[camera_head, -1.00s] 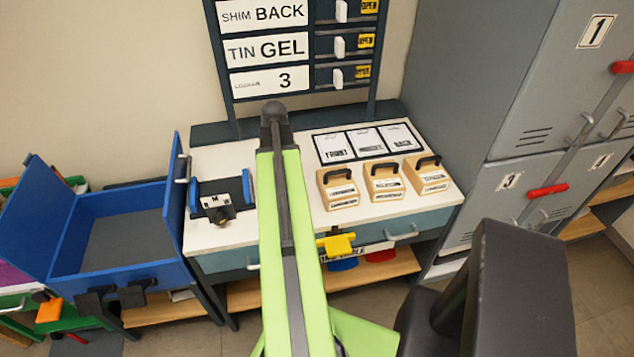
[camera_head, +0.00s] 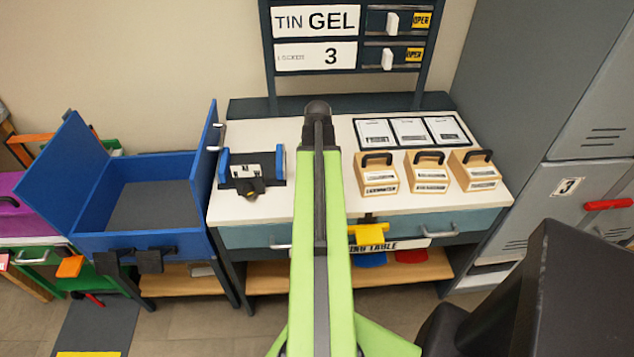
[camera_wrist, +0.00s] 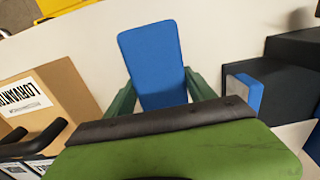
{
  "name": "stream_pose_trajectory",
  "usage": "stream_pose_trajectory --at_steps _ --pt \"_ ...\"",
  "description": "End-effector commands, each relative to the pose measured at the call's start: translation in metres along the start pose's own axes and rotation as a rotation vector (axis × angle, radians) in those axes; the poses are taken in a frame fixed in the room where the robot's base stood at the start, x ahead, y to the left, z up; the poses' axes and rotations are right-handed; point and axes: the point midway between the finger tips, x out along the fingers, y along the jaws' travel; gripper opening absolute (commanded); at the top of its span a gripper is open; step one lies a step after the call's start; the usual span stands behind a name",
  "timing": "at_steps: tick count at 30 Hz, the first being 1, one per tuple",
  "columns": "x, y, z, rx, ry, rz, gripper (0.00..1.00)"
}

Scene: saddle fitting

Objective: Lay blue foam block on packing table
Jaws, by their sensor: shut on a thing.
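The blue foam block (camera_wrist: 152,60) is between the green fingers of my gripper (camera_wrist: 160,92) in the wrist view. The gripper is shut on it. The block's broad blue face shows, with its far end past the fingertips; its near end is hidden by the gripper body. Behind it is the pale top of the packing table (camera_wrist: 225,25). I cannot tell whether the block touches the top. In the head view the packing table (camera_head: 290,205) has a white top and a teal front, and my arm reaches over its middle. The block and gripper are hidden there.
Three wooden blocks with black handles (camera_head: 377,178) stand on the table's right. A black fixture with blue sides (camera_head: 252,170) stands at its left. Cards (camera_head: 410,132) lie at the back under a sign board (camera_head: 320,22). An open blue bin (camera_head: 150,195) adjoins the left side; grey lockers (camera_head: 580,130) stand right.

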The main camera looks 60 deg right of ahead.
Motion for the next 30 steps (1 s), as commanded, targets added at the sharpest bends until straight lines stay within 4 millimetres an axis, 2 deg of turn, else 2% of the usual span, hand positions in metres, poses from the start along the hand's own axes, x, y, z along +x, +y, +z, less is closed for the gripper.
stream_pose_trajectory --at_steps 6,7,12,23,26,30 --pt "0.003 0.0 0.0 0.0 0.0 0.0 0.23" --pt "0.002 0.0 0.0 0.0 0.0 0.0 0.66" --pt "0.002 0.0 0.0 0.0 0.0 0.0 0.85" --pt "-0.003 0.0 0.0 0.0 0.0 0.0 0.85" --pt "-0.013 0.0 0.0 0.0 0.0 0.0 0.85" --pt "-0.038 0.0 0.0 0.0 0.0 0.0 0.85"
